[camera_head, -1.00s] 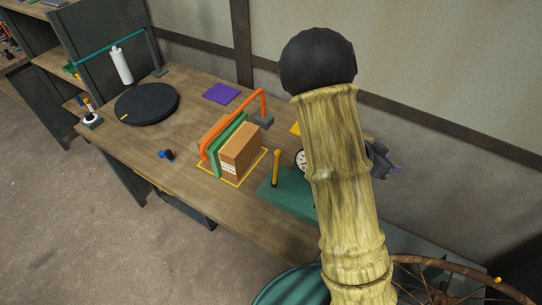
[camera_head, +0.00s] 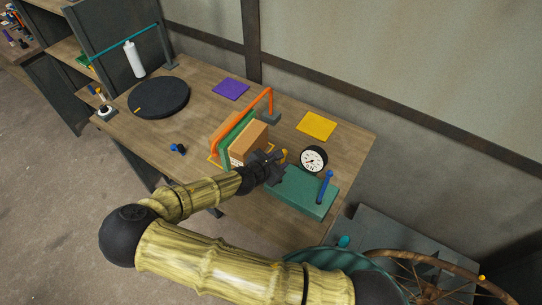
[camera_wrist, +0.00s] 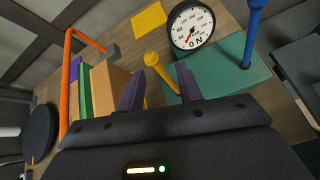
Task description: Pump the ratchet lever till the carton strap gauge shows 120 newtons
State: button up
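A green base (camera_head: 300,196) holds a yellow round-headed lever (camera_wrist: 152,58) at its carton end and a blue lever (camera_head: 325,187) at its other end. My gripper (camera_wrist: 160,70) is open, its purple fingers on either side of the yellow lever; I cannot tell whether they touch it. In the head view, my gripper (camera_head: 272,167) partly hides that lever. The round white gauge (camera_head: 313,158) also shows in the wrist view (camera_wrist: 192,27); its reddish needle points toward the low end, exact value unclear. The brown carton (camera_head: 249,143) stands beside a green panel and orange frame (camera_head: 245,108).
A yellow square (camera_head: 316,126) and purple square (camera_head: 230,88) lie on the wooden bench (camera_head: 190,135). A black round disc (camera_head: 159,96) and white bottle (camera_head: 134,60) are at the left. A spoked wheel (camera_head: 425,262) stands at the lower right.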

jog(key=n, duration=0.1)
jog(key=a+n, duration=0.1)
jog(key=a+r+n, duration=0.1)
jog(key=shift+s, duration=0.35)
jog(key=shift+f, duration=0.15)
